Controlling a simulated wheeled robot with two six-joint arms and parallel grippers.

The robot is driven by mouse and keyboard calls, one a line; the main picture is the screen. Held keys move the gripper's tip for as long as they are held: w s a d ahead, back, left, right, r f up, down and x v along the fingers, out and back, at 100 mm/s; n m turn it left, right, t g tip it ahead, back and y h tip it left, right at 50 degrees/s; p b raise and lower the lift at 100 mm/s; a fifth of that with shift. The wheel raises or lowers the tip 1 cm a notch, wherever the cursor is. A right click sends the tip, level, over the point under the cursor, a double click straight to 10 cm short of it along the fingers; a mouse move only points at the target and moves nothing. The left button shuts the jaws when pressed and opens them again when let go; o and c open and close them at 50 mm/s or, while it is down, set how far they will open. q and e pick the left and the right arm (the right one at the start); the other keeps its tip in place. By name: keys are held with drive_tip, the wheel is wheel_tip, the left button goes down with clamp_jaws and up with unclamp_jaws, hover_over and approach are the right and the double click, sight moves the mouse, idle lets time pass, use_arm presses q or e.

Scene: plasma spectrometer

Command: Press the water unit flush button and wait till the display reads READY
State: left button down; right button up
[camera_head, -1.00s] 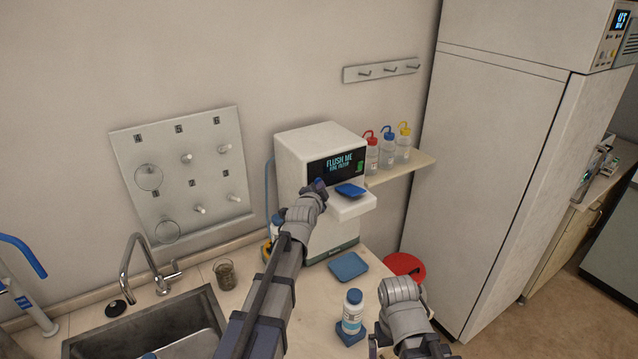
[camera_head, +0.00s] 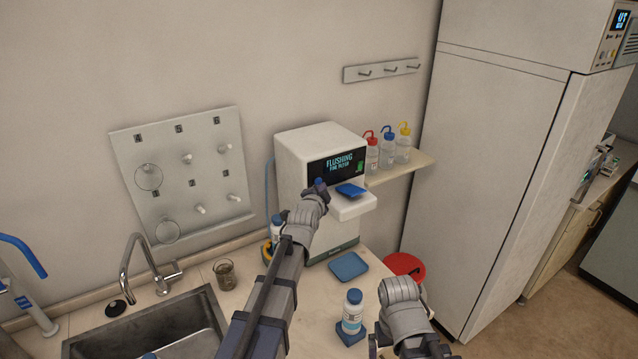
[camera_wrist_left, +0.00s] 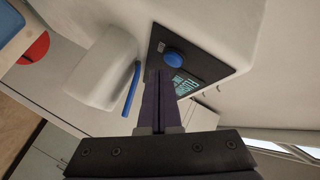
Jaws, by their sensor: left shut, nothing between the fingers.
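The water unit (camera_head: 303,147) is a white box on the counter against the wall. Its dark display (camera_head: 345,159) reads FLUSHING, with a smaller line below that I cannot read surely. My left gripper (camera_head: 320,184) is shut and empty, with its tips at the unit's front panel. In the left wrist view a round blue button (camera_wrist_left: 174,57) sits on the dark panel, just beyond the shut fingers (camera_wrist_left: 160,75); I cannot tell if they touch it. My right arm shows at the lower right of the head view, but its fingertips are not clearly visible.
A blue tray (camera_head: 348,267) and a white bottle (camera_head: 352,311) on a blue base stand on the counter. The sink (camera_head: 95,343) and a beaker (camera_head: 226,274) are left. Wash bottles (camera_head: 388,149) stand on a shelf beside the unit. A tall cabinet (camera_head: 500,150) stands right.

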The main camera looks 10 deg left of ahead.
use_arm(q)
drive_tip(key=shift+s+d, duration=0.1)
drive_tip(key=shift+d, duration=0.05)
drive_tip(key=shift+s+d, duration=1.75)
drive_tip(key=s+a+f+n+g, duration=0.2)
drive_tip(key=s+f+n+g, duration=0.45)
drive_tip(key=s+f, duration=0.45)
drive_tip(key=s+d+f+n+g, duration=0.1)
drive_tip(key=s+f+n+g, duration=0.2)
drive_tip(key=s, duration=0.6)
drive_tip(key=s+f+n+g, duration=0.2)
drive_tip(key=s+f+g, duration=0.25)
drive_tip(key=s, duration=0.45)
drive_tip(key=s+d+f+m+g+y+b, duration=0.1)
drive_tip(key=s+d+f+m+b, duration=0.3)
drive_tip(key=d+f+b, duration=0.4)
drive_tip(key=shift+s+d+g+b, duration=0.3)
drive_tip(key=shift+s+d+b, duration=0.2)
drive_tip(key=shift+d+b, duration=0.55)
drive_tip(key=shift+d, duration=0.2)
idle(1.1)
